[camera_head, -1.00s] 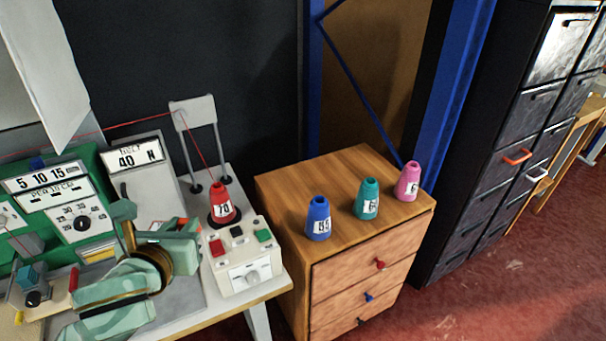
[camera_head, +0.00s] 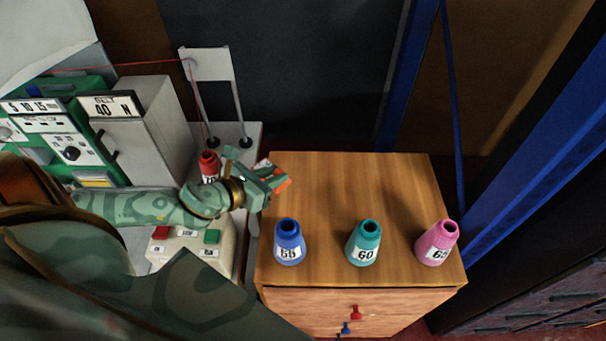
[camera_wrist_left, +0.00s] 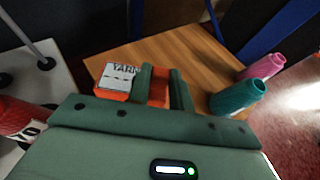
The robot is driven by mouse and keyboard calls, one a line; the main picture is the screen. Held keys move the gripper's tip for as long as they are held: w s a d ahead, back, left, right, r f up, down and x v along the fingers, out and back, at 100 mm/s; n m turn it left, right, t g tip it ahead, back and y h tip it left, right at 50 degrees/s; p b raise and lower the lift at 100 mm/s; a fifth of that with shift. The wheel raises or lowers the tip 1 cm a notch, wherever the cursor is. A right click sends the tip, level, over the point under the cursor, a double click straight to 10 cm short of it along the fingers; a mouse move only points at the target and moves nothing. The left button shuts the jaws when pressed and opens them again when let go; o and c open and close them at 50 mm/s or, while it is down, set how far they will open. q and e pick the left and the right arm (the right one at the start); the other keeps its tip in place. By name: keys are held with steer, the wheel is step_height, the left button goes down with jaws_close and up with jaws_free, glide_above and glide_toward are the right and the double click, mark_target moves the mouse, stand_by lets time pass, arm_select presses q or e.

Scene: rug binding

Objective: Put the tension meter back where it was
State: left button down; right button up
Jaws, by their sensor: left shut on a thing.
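The tension meter (camera_wrist_left: 118,82) is an orange block with a white label whose top line reads like "YARN". My left gripper (camera_wrist_left: 160,88) is shut on it, with orange showing between the green fingers. In the head view my left gripper (camera_head: 276,182) is above the back left part of the wooden cabinet top (camera_head: 350,190). There the meter (camera_head: 263,165) shows only in small orange and white bits, partly hidden by the fingers. I cannot tell how high it is above the wood. My right gripper is out of view.
Blue (camera_head: 289,243), teal (camera_head: 363,243) and pink (camera_head: 437,243) numbered cones stand along the cabinet's front edge. Behind them the top is clear. A red cone (camera_head: 208,166) stands left, with the thread stand (camera_head: 207,65) behind it. A blue post (camera_head: 405,75) rises behind the cabinet.

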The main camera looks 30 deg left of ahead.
arm_select(q)
steer(key=shift+s+a+f, duration=0.15)
steer(key=shift+s+f, duration=0.15)
steer(key=shift+f, duration=0.05)
steer(key=shift+w+f, duration=0.25)
steer(key=shift+w, duration=0.05)
steer(key=w+f+b, duration=0.1)
steer(key=w+f, duration=0.2)
steer(key=w, duration=0.1)
steer(key=w+f+b, duration=0.2)
steer(key=w+f, duration=0.1)
steer(key=w, duration=0.1)
steer(key=w+f+b, duration=0.2)
steer(key=w+f, duration=0.1)
steer(key=w, duration=0.2)
steer(key=shift+a+f, duration=0.2)
steer(key=shift+f, duration=0.15)
step_height(320, 180, down, 3)
steer(key=shift+f+b, duration=0.1)
steer(key=shift+b, duration=0.75)
steer(key=shift+s, duration=0.1)
steer(key=c, duration=1.3)
jaws_free()
steer(key=shift+o, duration=0.2)
